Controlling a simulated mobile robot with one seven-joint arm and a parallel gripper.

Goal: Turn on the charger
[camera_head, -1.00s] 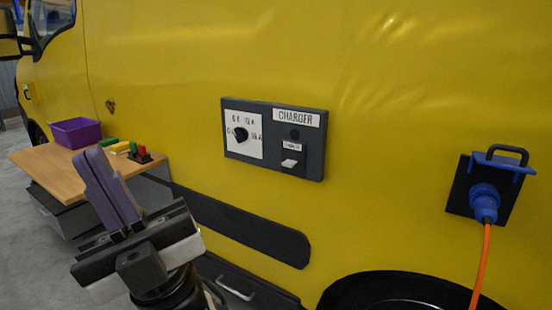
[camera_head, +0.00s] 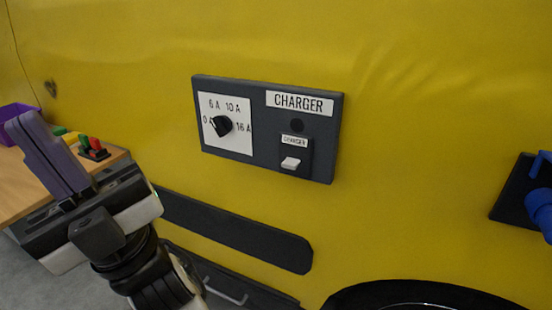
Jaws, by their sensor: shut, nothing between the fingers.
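The dark charger panel (camera_head: 263,166) is fixed on the yellow vehicle side in the head view. It bears a "CHARGER" label (camera_head: 299,103). At its left is a black rotary knob (camera_head: 222,126) on a white plate marked 0, 6 A, 10 A and 16 A; its exact setting is hard to tell. At its right, under a small charger label, is a white switch lever (camera_head: 291,163). A dark round lamp (camera_head: 297,125) above it looks unlit. My gripper (camera_head: 27,124) is left of the panel and apart from it, fingers pointing up, shut and empty.
A blue plug (camera_head: 541,205) sits in a dark socket at the right edge. A wooden table (camera_head: 22,190) at the left holds a purple bin (camera_head: 17,113) and red and green items (camera_head: 92,146). A black bumper strip (camera_head: 235,232) runs below the panel.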

